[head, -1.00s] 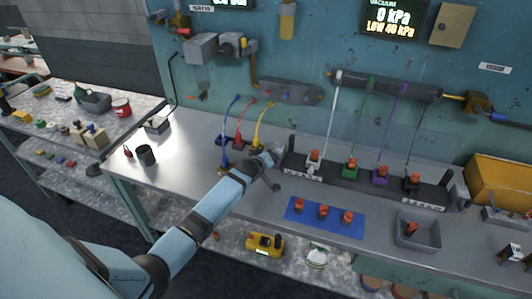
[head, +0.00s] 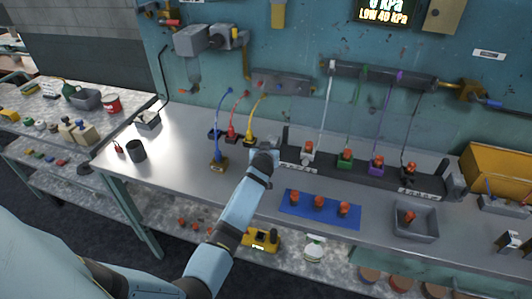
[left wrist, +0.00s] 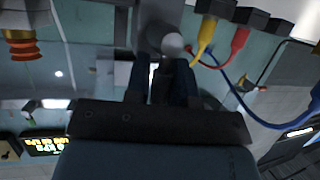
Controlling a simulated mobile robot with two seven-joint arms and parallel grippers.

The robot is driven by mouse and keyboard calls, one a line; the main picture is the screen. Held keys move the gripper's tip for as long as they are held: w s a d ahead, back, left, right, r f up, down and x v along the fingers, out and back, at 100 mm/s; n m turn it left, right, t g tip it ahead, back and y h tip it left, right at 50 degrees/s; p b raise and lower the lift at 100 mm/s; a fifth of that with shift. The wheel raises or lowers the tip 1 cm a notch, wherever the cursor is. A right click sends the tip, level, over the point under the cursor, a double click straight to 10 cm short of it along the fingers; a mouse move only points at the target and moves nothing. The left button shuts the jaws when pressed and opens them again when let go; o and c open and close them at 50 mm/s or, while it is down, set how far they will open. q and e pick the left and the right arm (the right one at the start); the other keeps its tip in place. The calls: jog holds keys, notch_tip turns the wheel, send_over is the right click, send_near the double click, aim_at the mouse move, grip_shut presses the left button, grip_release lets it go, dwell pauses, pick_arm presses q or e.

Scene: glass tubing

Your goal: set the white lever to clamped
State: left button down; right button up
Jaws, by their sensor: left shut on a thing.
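The dark rack (head: 382,180) on the bench has white, green, purple and black holders with orange cups in them. The white holder (head: 307,151) is at its left end, with a white tube rising from it. My left gripper (head: 264,158) is just left of this end. In the left wrist view its fingers (left wrist: 160,82) are closed around a pale, round-ended piece (left wrist: 172,44), which looks like the white lever. The fingers and my wrist hide most of it, and its setting cannot be read. My right gripper is out of view.
Blue, red and yellow cables (head: 232,115) with plugs stand left of my gripper. A blue mat (head: 335,221) with three orange-topped pieces lies in front of the rack. A grey tray (head: 428,232) is to its right. The bench's left part is mostly bare.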

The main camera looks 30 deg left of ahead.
pick_arm(q)
jog(key=shift+s+a+f, duration=0.1)
jog(key=shift+s+f, duration=0.05)
jog(key=shift+f, duration=0.1)
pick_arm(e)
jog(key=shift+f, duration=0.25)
pick_arm(q)
jog(key=c, duration=1.1)
grip_release()
jog(key=shift+a, duration=0.1)
jog(key=shift+o, duration=0.2)
jog(key=shift+r, duration=0.1)
jog(key=shift+r, duration=0.15)
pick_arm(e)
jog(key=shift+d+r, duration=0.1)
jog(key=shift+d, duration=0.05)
